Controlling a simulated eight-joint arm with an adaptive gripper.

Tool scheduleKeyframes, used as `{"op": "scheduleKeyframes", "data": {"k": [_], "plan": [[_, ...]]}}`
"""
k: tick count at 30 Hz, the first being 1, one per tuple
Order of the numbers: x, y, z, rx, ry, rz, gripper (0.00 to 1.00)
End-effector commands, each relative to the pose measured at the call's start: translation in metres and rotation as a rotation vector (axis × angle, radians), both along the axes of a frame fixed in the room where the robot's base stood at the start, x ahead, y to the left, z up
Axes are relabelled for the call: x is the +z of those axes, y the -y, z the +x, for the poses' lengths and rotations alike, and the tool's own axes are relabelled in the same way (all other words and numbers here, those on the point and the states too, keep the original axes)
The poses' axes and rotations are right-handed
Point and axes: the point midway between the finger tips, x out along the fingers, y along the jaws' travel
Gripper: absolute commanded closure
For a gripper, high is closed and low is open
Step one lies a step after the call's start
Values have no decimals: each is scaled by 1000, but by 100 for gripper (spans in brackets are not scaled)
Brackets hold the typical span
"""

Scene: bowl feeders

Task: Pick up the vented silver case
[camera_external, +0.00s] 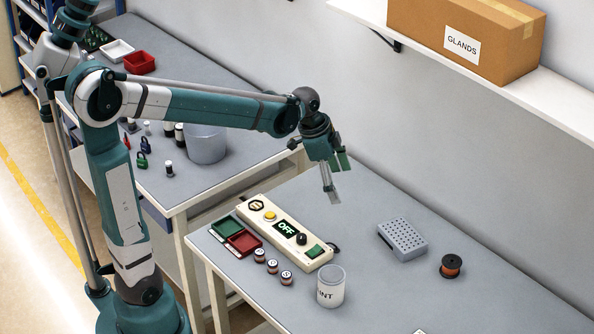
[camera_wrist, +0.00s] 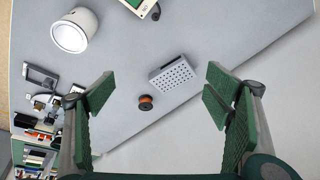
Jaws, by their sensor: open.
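The vented silver case (camera_external: 403,239) is a grey box with rows of holes in its top. It lies on the near table, right of the control panel, in the external view. In the wrist view the case (camera_wrist: 172,75) lies beyond the fingertips, near the middle and between the two fingers' lines. My gripper (camera_external: 335,180) is open and empty, above the table and up and to the left of the case. Its green-padded fingers (camera_wrist: 160,90) are spread wide in the wrist view. Nothing hides the case.
An orange spool (camera_external: 451,266) sits close to the case. A white canister (camera_external: 331,287), control panel (camera_external: 285,232), green tray (camera_external: 227,228) and red tray (camera_external: 244,243) stand left of it. Several small spools are nearby. A shelf with a box (camera_external: 466,35) overhangs behind.

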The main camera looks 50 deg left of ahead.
Motion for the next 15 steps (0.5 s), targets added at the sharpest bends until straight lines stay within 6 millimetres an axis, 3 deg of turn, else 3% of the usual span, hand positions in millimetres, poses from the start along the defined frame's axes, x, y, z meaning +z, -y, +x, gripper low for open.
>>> {"op": "scheduleKeyframes", "data": {"k": [15], "plan": [[-33,28,73,-271,-42,0,22]]}}
